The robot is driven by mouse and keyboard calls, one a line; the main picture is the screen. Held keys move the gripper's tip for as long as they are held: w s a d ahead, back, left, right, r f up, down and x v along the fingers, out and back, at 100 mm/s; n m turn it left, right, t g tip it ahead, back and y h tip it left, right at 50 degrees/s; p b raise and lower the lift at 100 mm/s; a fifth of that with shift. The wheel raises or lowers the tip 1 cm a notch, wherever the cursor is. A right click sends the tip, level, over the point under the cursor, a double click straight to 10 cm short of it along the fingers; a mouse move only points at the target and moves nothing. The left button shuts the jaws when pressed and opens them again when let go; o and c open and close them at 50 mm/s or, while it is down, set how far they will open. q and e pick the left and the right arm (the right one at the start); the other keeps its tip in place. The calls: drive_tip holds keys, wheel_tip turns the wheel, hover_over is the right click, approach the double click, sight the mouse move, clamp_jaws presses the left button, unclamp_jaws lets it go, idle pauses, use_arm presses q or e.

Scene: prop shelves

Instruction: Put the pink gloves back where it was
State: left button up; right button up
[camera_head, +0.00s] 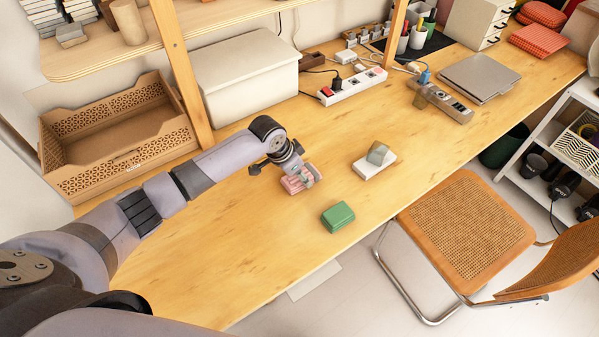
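The pink gloves (292,186) show as a small pink bundle on the wooden table, left of the middle. My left gripper (303,180) comes down over them from the upper left. Its fingers overlap the pink bundle. I cannot tell whether they are closed on it or only around it, nor whether the bundle is resting on the table or just above it. My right gripper is not in view.
A green block (338,217) lies just right of the gloves. A white block (365,168) with a grey-green piece (378,152) on it lies further right. An empty brown crate (160,150) and a white lidded box (250,95) stand behind. The front left table is clear.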

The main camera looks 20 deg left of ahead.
use_arm(q)
drive_tip(key=o, duration=1)
drive_tip(key=shift+s+a+r, duration=0.1)
drive_tip(key=shift+r, duration=0.4)
drive_tip(key=v, duration=1.1)
drive_tip(key=shift+r, duration=0.15)
